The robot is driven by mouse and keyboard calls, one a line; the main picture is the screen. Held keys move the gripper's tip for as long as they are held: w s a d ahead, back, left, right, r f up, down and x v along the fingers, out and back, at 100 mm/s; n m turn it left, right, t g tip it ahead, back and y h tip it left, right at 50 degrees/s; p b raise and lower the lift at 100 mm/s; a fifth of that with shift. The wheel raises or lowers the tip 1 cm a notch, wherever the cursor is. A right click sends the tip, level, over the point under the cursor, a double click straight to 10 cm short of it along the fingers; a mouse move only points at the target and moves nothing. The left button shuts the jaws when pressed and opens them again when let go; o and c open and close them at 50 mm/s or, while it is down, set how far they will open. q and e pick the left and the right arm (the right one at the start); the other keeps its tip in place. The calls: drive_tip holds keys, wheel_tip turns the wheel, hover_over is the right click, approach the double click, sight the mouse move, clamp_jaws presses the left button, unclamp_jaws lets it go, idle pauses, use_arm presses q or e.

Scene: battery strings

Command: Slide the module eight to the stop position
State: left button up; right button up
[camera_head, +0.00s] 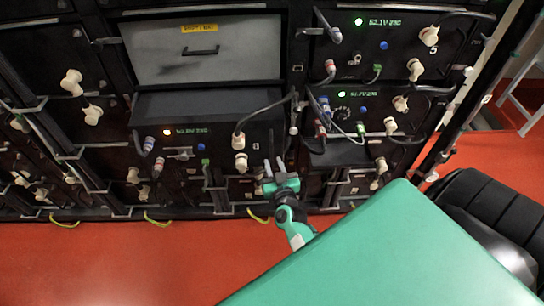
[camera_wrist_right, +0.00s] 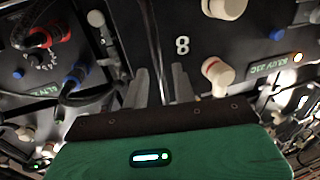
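Module eight (camera_head: 222,150) sits in the left rack column under a grey drawer, with its flat dark top showing in front of the drawer. Its front has a lit green readout, an orange light and cream round connectors. In the right wrist view its number 8 (camera_wrist_right: 182,45) appears upside down, beside a cream connector (camera_wrist_right: 217,72). My right gripper (camera_head: 274,166) is in front of the module's lower right edge, fingers pointing at the rack. In the right wrist view its fingers (camera_wrist_right: 161,86) are apart with nothing clearly between them; contact with the module cannot be told. My left gripper is not in view.
The grey drawer (camera_head: 203,52) with a black handle is above. Module five (camera_head: 398,46) and another cabled module (camera_head: 372,108) are to the right. A black cable loops over module eight's right side. Red floor (camera_head: 130,262) lies open in front; a ladder stands at far right.

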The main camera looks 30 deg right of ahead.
drive_tip(key=p+v, duration=0.2)
drive_tip(key=v, duration=0.9)
drive_tip(key=s+a+f+n+g+y, duration=0.2)
drive_tip(key=s+a+f+g, duration=0.15)
drive_tip(key=f, duration=0.65)
drive_tip(key=s+a+f+n+g+y, duration=0.1)
drive_tip(key=s+a+f+g+y, duration=0.2)
drive_tip(key=f, duration=0.7)
drive_tip(key=s+a+f+n+g+y, duration=0.1)
drive_tip(key=s+a+f+n+y, duration=0.3)
drive_tip(key=f, duration=0.6)
drive_tip(key=s+d+f+g+h, duration=0.1)
drive_tip(key=s+f, duration=0.3)
drive_tip(key=s, duration=0.4)
drive_tip(key=s+d+f+g+h, duration=0.1)
drive_tip(key=s+d+f+g, duration=0.2)
drive_tip(key=s, duration=0.5)
drive_tip(key=s+d+f+g, duration=0.2)
drive_tip(key=s+f+g, duration=0.2)
drive_tip(key=s+f, duration=0.3)
drive_tip(key=shift+s+m+h, duration=0.3)
drive_tip(key=shift+s+h, duration=0.1)
drive_tip(key=shift+s, duration=0.55)
